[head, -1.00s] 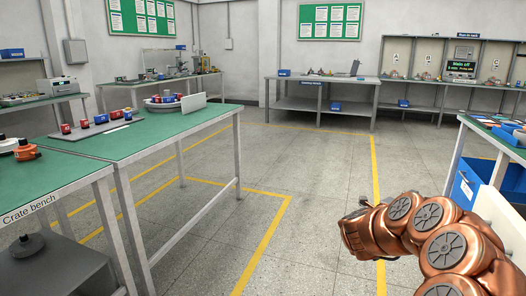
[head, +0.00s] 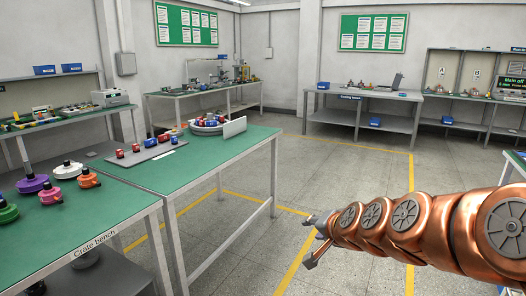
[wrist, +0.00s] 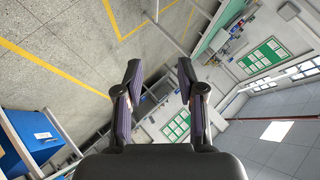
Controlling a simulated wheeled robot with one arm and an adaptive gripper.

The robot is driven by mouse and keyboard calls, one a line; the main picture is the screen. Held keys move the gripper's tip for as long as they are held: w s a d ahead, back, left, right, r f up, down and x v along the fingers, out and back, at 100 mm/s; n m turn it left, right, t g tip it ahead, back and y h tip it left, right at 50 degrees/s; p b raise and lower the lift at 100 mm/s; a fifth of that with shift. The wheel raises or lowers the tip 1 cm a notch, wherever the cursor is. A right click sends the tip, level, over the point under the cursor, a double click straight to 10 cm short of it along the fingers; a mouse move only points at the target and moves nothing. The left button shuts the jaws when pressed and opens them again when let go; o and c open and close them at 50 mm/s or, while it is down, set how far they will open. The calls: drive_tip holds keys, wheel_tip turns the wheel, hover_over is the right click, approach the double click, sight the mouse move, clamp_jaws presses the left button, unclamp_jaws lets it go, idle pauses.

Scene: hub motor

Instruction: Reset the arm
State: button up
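My copper-coloured arm reaches in from the right of the head view, stretched out roughly level over the open floor. My gripper (head: 314,238) is at its left end, small and partly turned away there. In the wrist view my gripper (wrist: 158,75) has its two dark fingers spread apart, with nothing between them. Through the gap I see only distant room, tilted on its side. The gripper touches nothing that I can see.
The crate bench (head: 95,243) at the left holds several coloured pieces, such as an orange one (head: 88,179). A round tray (head: 196,128) stands farther back on the green top. Floor with yellow lines (head: 292,262) is clear.

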drive_tip(key=s+d+r+n+g+h+p, duration=0.1)
drive_tip(key=s+g+p, duration=0.5)
drive_tip(key=s, duration=1.3)
drive_tip(key=s+d+r+n+g+h+p, duration=0.2)
drive_tip(key=s+n+g+p, duration=0.4)
drive_tip(key=s, duration=1.3)
drive_tip(key=shift+s+d+r+p, duration=0.2)
drive_tip(key=shift+d+r+p, duration=0.1)
drive_tip(key=shift+d+r, duration=0.65)
drive_tip(key=shift+d, duration=0.1)
